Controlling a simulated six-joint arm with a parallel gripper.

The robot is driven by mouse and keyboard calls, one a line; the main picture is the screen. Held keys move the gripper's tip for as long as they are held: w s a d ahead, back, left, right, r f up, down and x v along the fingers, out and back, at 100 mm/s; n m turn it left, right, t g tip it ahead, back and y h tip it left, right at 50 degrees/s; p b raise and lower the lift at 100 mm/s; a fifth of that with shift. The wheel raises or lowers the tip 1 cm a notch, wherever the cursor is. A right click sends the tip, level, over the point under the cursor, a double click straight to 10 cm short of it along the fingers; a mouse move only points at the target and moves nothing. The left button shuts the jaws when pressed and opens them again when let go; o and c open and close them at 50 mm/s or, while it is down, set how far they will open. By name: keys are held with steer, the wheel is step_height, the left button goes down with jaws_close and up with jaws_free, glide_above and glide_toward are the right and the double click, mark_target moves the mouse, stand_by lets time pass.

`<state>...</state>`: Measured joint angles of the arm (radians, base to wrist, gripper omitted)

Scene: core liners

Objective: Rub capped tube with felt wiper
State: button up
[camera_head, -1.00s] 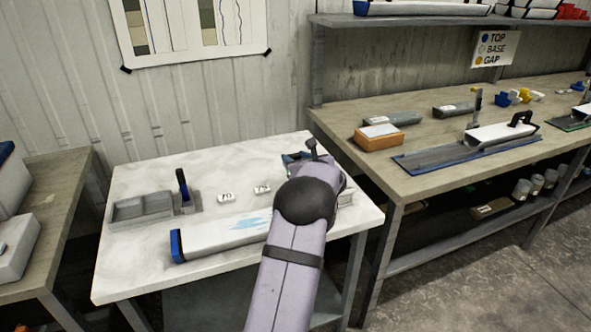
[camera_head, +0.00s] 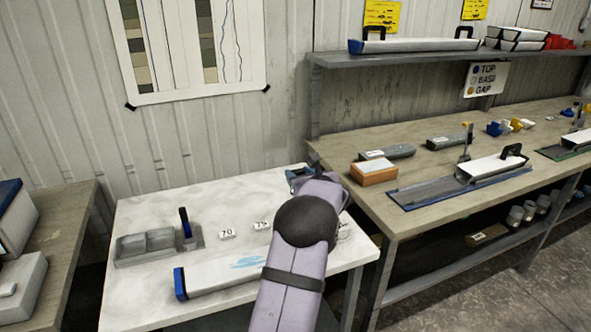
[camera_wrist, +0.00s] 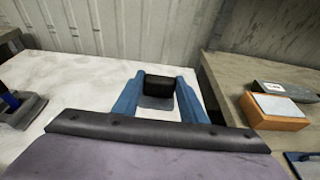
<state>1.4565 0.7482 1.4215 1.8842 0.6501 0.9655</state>
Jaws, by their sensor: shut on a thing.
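The capped tube (camera_head: 213,277) is a long white tube lying on the white table, with a blue cap (camera_head: 180,283) at its left end. A light blue smear (camera_head: 252,262) marks its upper face, and my arm hides its right part. My gripper (camera_wrist: 160,90) has blue fingers shut on a black block with a grey flat part under it, which looks like the felt wiper (camera_wrist: 158,85). In the head view my gripper (camera_head: 300,176) is near the table's back right edge, beyond the tube and apart from it. The wiper is mostly hidden there.
A grey two-part tray (camera_head: 145,246) and a grey holder with an upright blue piece (camera_head: 185,223) stand at the table's left. Tags marked 70 (camera_head: 227,233) and 75 (camera_head: 261,225) lie behind the tube. An orange block (camera_head: 373,173) sits on the right bench.

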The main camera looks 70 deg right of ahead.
steer(key=shift+s+a+r+p, duration=0.3)
steer(key=shift+r+p, duration=0.2)
steer(key=shift+p, duration=0.3)
steer(key=w+a+f+n+t+y+p, duration=0.1)
steer(key=w+a+n+t+y+p, duration=0.1)
steer(key=a, duration=0.9)
steer(key=w+a+f+n+t+y+p, duration=0.2)
steer(key=a+n+y, duration=0.5)
steer(key=a, duration=0.5)
steer(key=shift+w+a+y+p, duration=0.2)
steer(key=shift+w+y+p, duration=0.4)
steer(key=shift+w+y, duration=0.35)
steer(key=shift+w+f, duration=0.1)
